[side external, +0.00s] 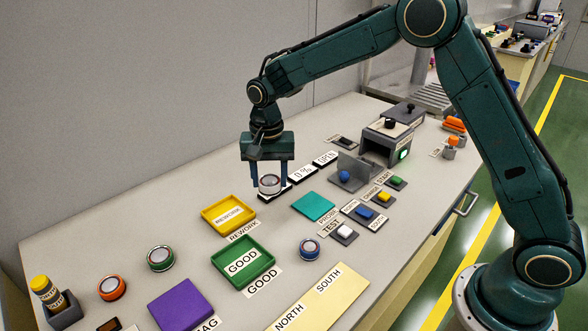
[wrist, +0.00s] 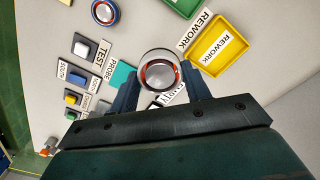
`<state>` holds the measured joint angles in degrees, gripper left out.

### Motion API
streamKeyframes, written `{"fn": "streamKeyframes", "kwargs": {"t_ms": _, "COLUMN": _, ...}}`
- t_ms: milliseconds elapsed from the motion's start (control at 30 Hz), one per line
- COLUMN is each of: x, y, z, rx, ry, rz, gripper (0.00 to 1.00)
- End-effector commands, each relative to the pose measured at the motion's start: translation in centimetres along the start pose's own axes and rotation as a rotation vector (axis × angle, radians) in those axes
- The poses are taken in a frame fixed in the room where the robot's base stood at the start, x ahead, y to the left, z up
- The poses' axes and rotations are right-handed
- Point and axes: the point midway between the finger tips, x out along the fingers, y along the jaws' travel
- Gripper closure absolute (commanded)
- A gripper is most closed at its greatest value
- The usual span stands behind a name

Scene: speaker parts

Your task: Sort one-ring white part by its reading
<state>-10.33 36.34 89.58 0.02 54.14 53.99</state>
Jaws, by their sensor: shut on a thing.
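My gripper (side external: 269,177) is shut on a round white part (side external: 269,186) with a clear, shiny top. The fingers grip it from both sides. In the wrist view the part (wrist: 160,70) sits between the fingertips, with reddish marks inside its rim. I cannot count its rings. It is over a labelled spot behind the teal pad (side external: 314,206); I cannot tell whether it touches down. Two readouts beside it show "0 %" (side external: 301,173) and "OPEN" (side external: 325,158). The yellow REWORK tray (side external: 205,218) and green GOOD tray (side external: 222,262) look empty apart from their labels.
Orange-ringed (side external: 111,287), green-ringed (side external: 160,257) and blue-ringed (side external: 309,248) parts stand on the table. A purple pad (side external: 182,305) and a NORTH/SOUTH pad (side external: 340,297) lie in front. Several buttons, including the white TEST button (side external: 345,231), and a grey box (side external: 378,148) stand right.

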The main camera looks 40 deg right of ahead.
Motion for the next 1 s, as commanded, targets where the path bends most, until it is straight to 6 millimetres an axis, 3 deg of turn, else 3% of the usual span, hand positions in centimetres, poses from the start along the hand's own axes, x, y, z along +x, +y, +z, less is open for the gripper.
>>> {"fn": "streamKeyframes", "kwargs": {"t_ms": 200, "x": 3.3, "y": -4.0, "z": 5.4, "rx": -0.132, "ry": 0.000, "rz": 0.001, "gripper": 0.91}}
{"fn": "streamKeyframes", "kwargs": {"t_ms": 433, "x": 5.4, "y": -6.2, "z": 9.2, "rx": -0.217, "ry": 0.001, "rz": -0.001, "gripper": 0.91}}
{"fn": "streamKeyframes", "kwargs": {"t_ms": 600, "x": 6.0, "y": -6.7, "z": 10.2, "rx": -0.239, "ry": 0.001, "rz": -0.001, "gripper": 0.91}}
{"fn": "streamKeyframes", "kwargs": {"t_ms": 1000, "x": 6.1, "y": -6.7, "z": 10.3, "rx": -0.240, "ry": 0.002, "rz": -0.002, "gripper": 0.91}}
